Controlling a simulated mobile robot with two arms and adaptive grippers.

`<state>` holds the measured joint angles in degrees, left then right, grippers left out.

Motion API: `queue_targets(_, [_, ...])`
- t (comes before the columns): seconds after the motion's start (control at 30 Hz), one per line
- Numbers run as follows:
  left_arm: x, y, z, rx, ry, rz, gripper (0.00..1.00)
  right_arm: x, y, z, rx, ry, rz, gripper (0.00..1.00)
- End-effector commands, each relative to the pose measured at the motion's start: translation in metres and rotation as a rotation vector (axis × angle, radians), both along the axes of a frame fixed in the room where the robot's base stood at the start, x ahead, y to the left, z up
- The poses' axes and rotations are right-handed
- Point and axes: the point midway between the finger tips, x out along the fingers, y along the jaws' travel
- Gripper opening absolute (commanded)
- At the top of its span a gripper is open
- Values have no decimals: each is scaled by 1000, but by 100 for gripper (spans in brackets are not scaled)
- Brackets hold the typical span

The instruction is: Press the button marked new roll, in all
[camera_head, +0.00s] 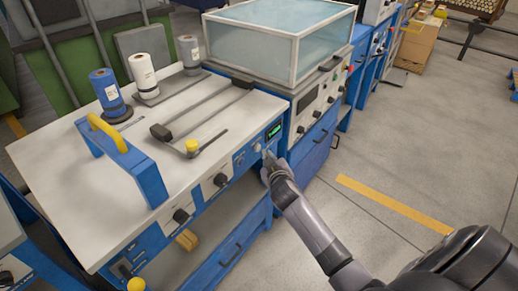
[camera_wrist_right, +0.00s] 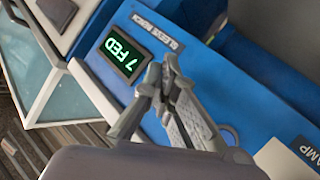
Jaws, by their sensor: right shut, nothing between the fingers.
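My right gripper (camera_head: 267,163) is shut and empty at the blue front panel of the white-topped bench (camera_head: 215,112), just below a small green-lit display (camera_head: 273,131). In the right wrist view, its closed fingertips (camera_wrist_right: 162,77) point at the blue panel beside the display (camera_wrist_right: 125,52), which reads "7 FED". A label with the words "SLEEVE BENCH" (camera_wrist_right: 158,30) is next to it. A button marked new roll cannot be made out; the fingers cover part of the panel. A dark blue round part (camera_wrist_right: 228,134) shows partly behind the fingers. My left gripper is not in view.
On the bench top stand a blue roll (camera_head: 107,90), a white roll (camera_head: 143,73) and a grey roll (camera_head: 189,52). A blue frame with a yellow handle (camera_head: 107,133) rises at the left. A clear-covered box (camera_head: 280,40) stands behind.

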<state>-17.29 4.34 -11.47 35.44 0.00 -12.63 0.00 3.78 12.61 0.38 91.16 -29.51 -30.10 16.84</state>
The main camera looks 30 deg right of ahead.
Motion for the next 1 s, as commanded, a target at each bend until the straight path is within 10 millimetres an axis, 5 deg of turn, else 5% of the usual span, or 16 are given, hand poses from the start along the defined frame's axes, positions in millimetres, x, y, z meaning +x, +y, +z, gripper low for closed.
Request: queue_targets(1.0, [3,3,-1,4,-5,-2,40,8,3,0,0,0,0,0])
